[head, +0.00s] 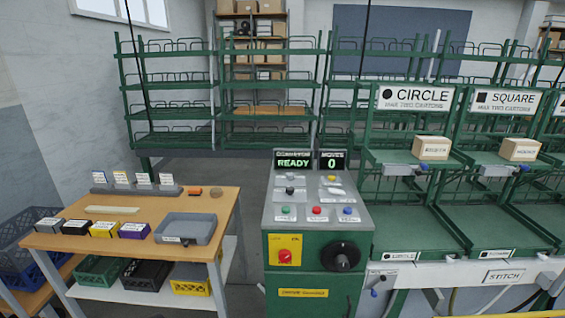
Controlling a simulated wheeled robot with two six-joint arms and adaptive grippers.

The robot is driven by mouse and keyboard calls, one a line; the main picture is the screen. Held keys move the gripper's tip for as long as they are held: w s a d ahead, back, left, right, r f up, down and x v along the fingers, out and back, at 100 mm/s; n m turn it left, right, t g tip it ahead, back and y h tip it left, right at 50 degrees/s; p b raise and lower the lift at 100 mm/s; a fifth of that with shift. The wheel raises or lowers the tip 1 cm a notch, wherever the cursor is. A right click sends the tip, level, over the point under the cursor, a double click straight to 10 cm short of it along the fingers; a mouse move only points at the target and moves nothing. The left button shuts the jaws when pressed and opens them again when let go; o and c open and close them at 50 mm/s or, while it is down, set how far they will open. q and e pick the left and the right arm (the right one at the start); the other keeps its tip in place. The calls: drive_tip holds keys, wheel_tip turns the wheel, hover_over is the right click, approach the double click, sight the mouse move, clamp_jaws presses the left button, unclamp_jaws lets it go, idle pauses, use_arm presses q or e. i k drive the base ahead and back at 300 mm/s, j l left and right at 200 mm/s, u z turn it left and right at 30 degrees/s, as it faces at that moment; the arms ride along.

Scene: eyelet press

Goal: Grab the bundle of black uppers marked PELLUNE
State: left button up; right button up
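Several small labelled bundles stand in a row along the front left of the wooden table: a grey one (47,227), a black one (75,229), a yellow one (104,231) and a purple one (134,232). Each has a white label on top, too small to read, so I cannot confirm the PELLUNE mark. The black bundle sits between the grey and yellow ones. Neither of my grippers is in view.
The wooden table (205,200) also holds a grey tray (186,228) and a card holder (130,190). Crates (146,274) sit on its lower shelf. A green control console (315,225) stands to the right, showing READY and 0. Green racks (420,225) hold two cartons.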

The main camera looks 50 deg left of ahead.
sight(72, 227)
drive_tip(key=k+j+u, duration=0.1)
drive_tip(key=u, duration=2.9)
drive_tip(key=i+j+z, duration=0.1)
drive_tip(key=i+j, duration=0.15)
drive_tip(key=i+j+z, duration=0.15)
drive_tip(key=i+j, duration=0.15)
drive_tip(key=i, duration=0.15)
drive_tip(key=i+j+z, duration=0.1)
drive_tip(key=i+j, duration=0.2)
drive_tip(key=i+j+z, duration=0.15)
drive_tip(key=i+j, duration=0.2)
drive_tip(key=i+j+z, duration=0.1)
drive_tip(key=i+j, duration=0.15)
drive_tip(key=j, duration=0.2)
drive_tip(key=i+j+z, duration=0.1)
drive_tip(key=i+j, duration=0.2)
drive_tip(key=i+j+z, duration=0.15)
drive_tip(key=j, duration=0.4)
drive_tip(key=i+j+z, duration=0.1)
drive_tip(key=i+j, duration=0.25)
drive_tip(key=j, duration=0.1)
